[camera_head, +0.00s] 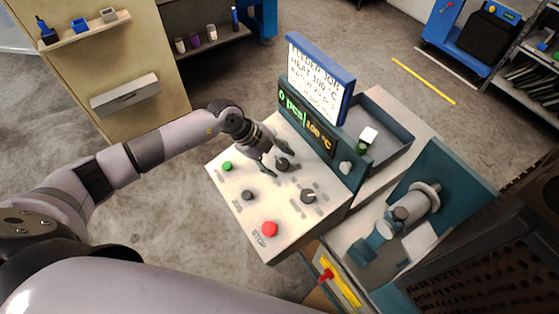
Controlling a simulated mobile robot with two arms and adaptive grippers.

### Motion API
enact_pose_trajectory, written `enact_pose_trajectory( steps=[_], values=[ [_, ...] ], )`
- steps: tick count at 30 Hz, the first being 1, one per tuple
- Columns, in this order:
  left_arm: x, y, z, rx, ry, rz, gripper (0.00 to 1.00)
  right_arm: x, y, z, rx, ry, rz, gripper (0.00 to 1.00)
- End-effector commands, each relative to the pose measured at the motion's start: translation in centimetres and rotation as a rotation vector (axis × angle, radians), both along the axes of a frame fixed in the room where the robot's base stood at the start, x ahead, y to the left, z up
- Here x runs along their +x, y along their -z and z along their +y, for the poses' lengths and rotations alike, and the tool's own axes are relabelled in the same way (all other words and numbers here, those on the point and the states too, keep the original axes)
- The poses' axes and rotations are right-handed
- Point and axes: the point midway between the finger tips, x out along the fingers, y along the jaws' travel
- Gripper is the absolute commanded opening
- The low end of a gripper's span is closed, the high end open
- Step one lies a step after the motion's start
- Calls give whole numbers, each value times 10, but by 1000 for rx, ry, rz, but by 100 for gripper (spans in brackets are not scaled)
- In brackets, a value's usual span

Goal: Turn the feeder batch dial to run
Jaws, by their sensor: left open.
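The control panel (245,213) is a pale sloping top on a machine, with several controls. One black dial (283,165) sits near its upper edge, and another black dial (308,196) with a pale mark sits lower right. The labels are too small to read, so I cannot tell which is the batch dial. My left gripper (276,161) is open at the upper dial, its fingers pointing down on either side of it. I cannot tell whether they touch it. The display (306,126) reads "0 pcs" and "100 °C". My right gripper is out of view.
A green button (227,166), a small black knob (247,195) and a red stop button (269,229) share the panel. A blue-framed sign (318,78) headed "FEEDER JOB" stands behind it. A grey tray (388,128) and a teal machine (440,180) stand at right.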

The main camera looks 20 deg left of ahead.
Motion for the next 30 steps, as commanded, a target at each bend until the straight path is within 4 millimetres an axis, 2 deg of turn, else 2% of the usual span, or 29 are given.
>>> enact_pose_trajectory(
  steps=[9,15,21,30],
  values=[
    [-12,-58,34,3,-1,-3,54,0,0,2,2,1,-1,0],
    [-18,-84,48,2,-1,-3,54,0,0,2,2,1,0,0],
    [-20,-93,52,1,0,-2,54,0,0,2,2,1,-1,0],
    [-20,-93,52,0,0,-1,54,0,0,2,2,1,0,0]
  ],
)
